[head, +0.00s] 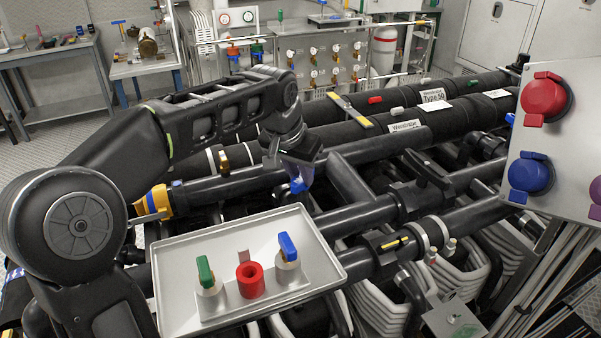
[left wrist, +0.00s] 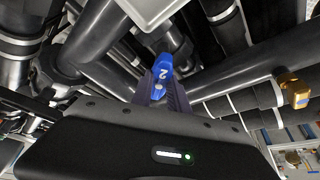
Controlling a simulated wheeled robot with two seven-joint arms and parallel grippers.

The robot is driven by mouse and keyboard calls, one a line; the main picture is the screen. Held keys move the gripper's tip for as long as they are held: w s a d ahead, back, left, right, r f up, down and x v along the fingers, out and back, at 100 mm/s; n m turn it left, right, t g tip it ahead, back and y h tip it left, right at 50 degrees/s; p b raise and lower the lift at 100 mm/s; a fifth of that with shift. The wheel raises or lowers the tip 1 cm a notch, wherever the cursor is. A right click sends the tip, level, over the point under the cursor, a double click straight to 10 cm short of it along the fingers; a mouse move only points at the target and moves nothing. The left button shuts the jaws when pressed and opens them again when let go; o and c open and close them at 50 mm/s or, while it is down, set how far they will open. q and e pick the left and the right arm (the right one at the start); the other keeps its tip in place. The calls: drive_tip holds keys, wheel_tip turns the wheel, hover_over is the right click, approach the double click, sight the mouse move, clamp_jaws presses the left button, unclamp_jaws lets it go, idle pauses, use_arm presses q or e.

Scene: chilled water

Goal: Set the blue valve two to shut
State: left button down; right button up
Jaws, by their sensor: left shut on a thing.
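The blue valve two handle (left wrist: 162,66), marked with a white digit, shows between the two fingers of my left gripper (left wrist: 163,88) in the left wrist view. In the head view the blue handle (head: 298,187) is a small patch just under my left gripper (head: 297,178), low among the black pipes behind the tray. My left gripper is shut on this handle. The valve body and most of the handle are hidden by the gripper in the head view, so I cannot tell its exact angle there. My right gripper is not in view.
A grey tray (head: 180,262) with green (head: 205,270), red (head: 249,279) and blue (head: 288,247) handled valves stands in front. Thick black pipes (head: 360,215) run close around the gripper. A panel (head: 562,110) with red and blue knobs stands at right. A yellow-brass fitting (left wrist: 295,93) shows right in the wrist view.

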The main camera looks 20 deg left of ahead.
use_arm(q)
drive_tip(key=m, duration=0.1)
drive_tip(key=m+h, duration=0.1)
drive_tip(key=m+p, duration=0.1)
drive_tip(key=m, duration=0.1)
drive_tip(key=shift+a+h, duration=0.25)
drive_tip(key=shift+h, duration=0.05)
drive_tip(key=shift+w+a+m+g+h+p, duration=0.1)
drive_tip(key=shift+m+g+h+p, duration=0.45)
drive_tip(key=shift+m, duration=1.15)
drive_tip(key=c, duration=1.3)
unclamp_jaws()
